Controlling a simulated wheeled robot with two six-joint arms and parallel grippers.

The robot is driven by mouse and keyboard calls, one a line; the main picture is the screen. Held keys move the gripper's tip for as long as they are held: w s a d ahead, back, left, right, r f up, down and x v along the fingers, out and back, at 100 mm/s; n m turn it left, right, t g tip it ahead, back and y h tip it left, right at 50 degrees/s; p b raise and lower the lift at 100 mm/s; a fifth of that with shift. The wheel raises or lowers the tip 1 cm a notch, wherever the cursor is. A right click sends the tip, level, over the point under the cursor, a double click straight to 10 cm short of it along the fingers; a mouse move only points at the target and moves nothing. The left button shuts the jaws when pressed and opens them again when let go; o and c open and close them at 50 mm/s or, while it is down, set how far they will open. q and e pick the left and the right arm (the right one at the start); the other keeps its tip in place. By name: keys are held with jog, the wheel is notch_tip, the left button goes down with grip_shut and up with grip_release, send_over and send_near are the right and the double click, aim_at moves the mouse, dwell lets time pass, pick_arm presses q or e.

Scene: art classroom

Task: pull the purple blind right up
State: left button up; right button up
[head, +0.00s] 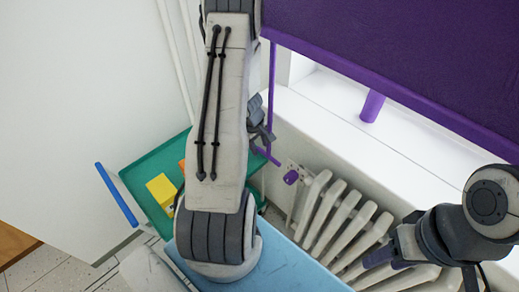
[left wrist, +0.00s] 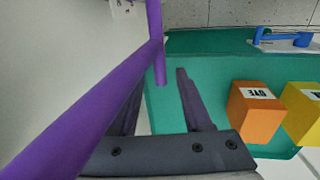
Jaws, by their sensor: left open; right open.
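The purple blind (head: 410,50) hangs across the upper right of the head view, its lower edge above the white sill. A thin purple rod (head: 272,75) hangs at its left end, with a short bar at its foot. In the left wrist view the rod (left wrist: 85,115) runs large and slanting, and a short piece ends between the finger tips in the picture. My left gripper (head: 263,128) is open beside the rod, partly hidden behind my arm; it also shows in the left wrist view (left wrist: 160,88). I cannot tell whether it touches the rod. My right gripper (head: 385,258) is open over the radiator.
A purple cylinder (head: 372,106) stands on the white sill (head: 345,125) below the blind. A green tray (head: 150,165) holds a yellow box (head: 161,190) and an orange box (left wrist: 255,110).

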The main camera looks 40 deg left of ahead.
pick_arm(q)
jog(key=shift+f, duration=0.15)
jog(key=shift+c, duration=0.2)
grip_shut()
dwell(1.2)
